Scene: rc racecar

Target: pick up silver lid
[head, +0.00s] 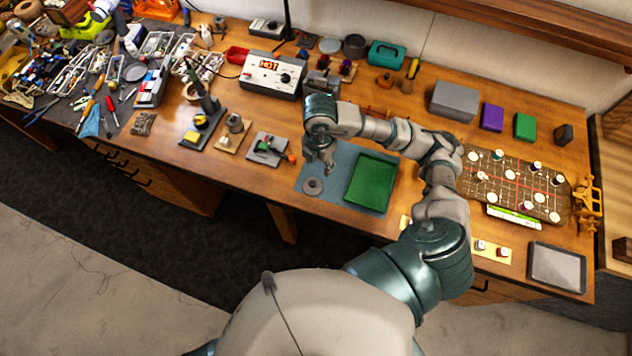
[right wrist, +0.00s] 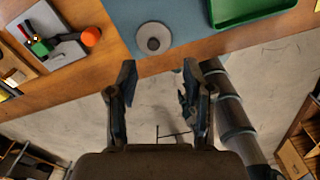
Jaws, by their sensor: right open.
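The silver lid (head: 313,186) is a small round grey disc with a raised knob at its centre. It lies flat on the blue-grey mat (head: 342,158), near the mat's front left corner. My right gripper (head: 329,167) hangs just above and behind it in the head view. In the right wrist view, the lid (right wrist: 154,38) shows whole, beyond the fingertips. The right gripper (right wrist: 160,78) is open there, with nothing between its fingers. My left gripper is not in view.
A green tray (head: 372,180) lies on the mat to the right of the lid. A grey fixture with an orange knob (head: 267,149) stands to the left. The table's front edge runs close to the lid. A device reading HOT (head: 271,76) stands behind.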

